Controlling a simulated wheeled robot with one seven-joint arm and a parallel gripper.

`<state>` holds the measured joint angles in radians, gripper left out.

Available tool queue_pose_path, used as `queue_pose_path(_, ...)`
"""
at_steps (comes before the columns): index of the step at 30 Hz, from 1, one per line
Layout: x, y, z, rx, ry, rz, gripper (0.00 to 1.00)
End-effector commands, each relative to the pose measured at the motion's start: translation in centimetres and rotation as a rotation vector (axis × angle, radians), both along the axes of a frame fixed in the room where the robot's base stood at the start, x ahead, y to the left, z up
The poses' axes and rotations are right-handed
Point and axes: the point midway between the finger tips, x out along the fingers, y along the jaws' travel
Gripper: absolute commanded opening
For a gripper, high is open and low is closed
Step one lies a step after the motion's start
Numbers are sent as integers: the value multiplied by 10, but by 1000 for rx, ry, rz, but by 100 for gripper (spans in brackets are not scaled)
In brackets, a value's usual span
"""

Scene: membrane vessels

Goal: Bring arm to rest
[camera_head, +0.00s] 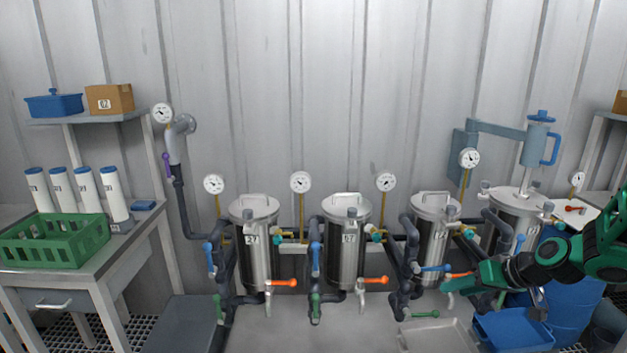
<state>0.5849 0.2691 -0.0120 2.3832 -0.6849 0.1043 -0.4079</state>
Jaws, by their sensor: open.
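My green and black arm (555,258) reaches in from the right edge, in front of the rightmost vessels. My gripper (456,284) is at its left end, pointing left, in front of the lower part of the third vessel (432,235). It is open and I see nothing held in it. It is close to an orange valve handle in the picture; I cannot tell whether they touch. Vessel 27 (258,245) and vessel 67 (345,250) stand to the left, lids on. The rightmost vessel (515,215) is partly hidden behind my arm.
Pipes, gauges and coloured valve handles crowd around the vessels. A blue hoist (500,130) stands over the rightmost one. A left bench holds a green crate (55,242) and several white cartridges.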

Motion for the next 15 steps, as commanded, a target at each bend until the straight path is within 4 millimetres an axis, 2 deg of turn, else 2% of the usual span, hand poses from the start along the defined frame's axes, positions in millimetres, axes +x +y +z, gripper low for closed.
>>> queue_pose_path(7, -82, -15, 22, -152, 232, -58, 42)
queue_pose_path(15, -185, -35, 54, -242, 463, -234, 42)
